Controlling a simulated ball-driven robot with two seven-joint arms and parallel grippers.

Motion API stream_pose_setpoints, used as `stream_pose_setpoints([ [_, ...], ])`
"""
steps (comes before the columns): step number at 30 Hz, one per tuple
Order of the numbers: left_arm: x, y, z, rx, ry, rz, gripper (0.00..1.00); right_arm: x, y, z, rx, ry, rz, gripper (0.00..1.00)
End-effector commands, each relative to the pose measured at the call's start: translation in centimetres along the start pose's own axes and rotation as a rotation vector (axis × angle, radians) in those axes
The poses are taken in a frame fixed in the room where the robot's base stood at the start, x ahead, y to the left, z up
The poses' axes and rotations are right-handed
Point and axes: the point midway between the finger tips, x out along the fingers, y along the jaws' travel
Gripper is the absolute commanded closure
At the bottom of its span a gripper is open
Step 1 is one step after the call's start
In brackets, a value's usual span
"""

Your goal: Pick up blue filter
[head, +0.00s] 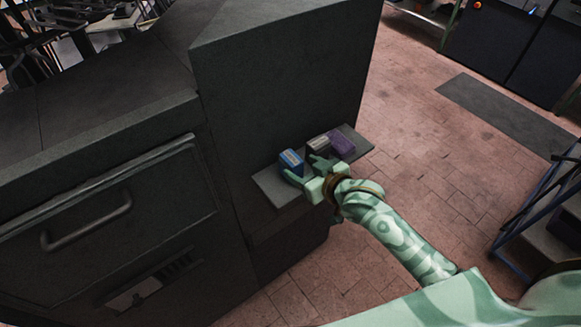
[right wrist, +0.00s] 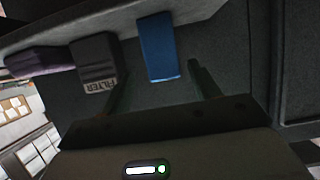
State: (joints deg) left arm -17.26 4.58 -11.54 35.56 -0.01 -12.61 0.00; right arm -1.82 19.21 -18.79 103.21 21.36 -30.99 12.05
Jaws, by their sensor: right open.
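The blue filter (head: 291,160) is a small box with a pale label, on a grey shelf (head: 275,188) on the side of the dark machine. My right gripper (head: 306,169) is open and empty at the shelf, just in front of the blue filter. In the right wrist view the blue filter (right wrist: 158,50) is ahead of the gap between my open fingers (right wrist: 163,84). The fingers look apart from it, though the exact gap is hard to tell. My left gripper is out of view.
A grey filter (head: 319,146) with a label stands next to the blue one, close to one finger. A purple filter (head: 341,143) is beyond it. The machine's dark wall (head: 285,80) rises behind the shelf. The shelf's near-left end is bare.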

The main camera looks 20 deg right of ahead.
Motion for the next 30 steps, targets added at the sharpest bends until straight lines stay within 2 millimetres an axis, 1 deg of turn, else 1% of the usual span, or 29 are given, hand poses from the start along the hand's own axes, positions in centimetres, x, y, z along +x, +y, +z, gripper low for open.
stream_pose_setpoints([
  [2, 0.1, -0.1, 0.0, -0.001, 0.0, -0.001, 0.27, 0.8, -0.2, -0.1, 0.001, 0.001, -0.001, 0.38],
  [6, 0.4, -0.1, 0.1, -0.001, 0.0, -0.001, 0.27, 3.2, -0.6, -0.2, 0.003, 0.002, 0.0, 0.38],
  [9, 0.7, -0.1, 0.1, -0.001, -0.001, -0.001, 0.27, 4.6, -0.6, -0.1, 0.001, 0.001, 0.0, 0.38],
  [12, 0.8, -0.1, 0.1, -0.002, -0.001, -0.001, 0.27, 5.2, -0.6, -0.1, 0.0, 0.0, 0.0, 0.38],
  [18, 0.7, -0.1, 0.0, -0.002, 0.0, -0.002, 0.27, 5.2, -0.6, -0.2, 0.0, 0.0, 0.0, 0.38],
  [20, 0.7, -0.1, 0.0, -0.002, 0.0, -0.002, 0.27, 5.2, -0.6, -0.2, 0.0, 0.0, 0.0, 0.55],
  [21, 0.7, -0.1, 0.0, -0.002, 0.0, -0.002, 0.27, 5.2, -0.6, -0.2, 0.0, 0.0, 0.0, 0.66],
  [23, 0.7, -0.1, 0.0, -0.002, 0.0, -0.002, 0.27, 5.1, -0.6, -0.2, 0.0, 0.0, 0.0, 0.83],
  [24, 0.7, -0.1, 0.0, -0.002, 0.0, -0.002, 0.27, 5.1, -0.6, -0.2, 0.0, 0.0, 0.0, 0.87],
  [30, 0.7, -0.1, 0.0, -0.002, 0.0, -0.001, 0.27, 5.1, -0.6, -0.2, 0.0, 0.0, 0.0, 0.87],
])
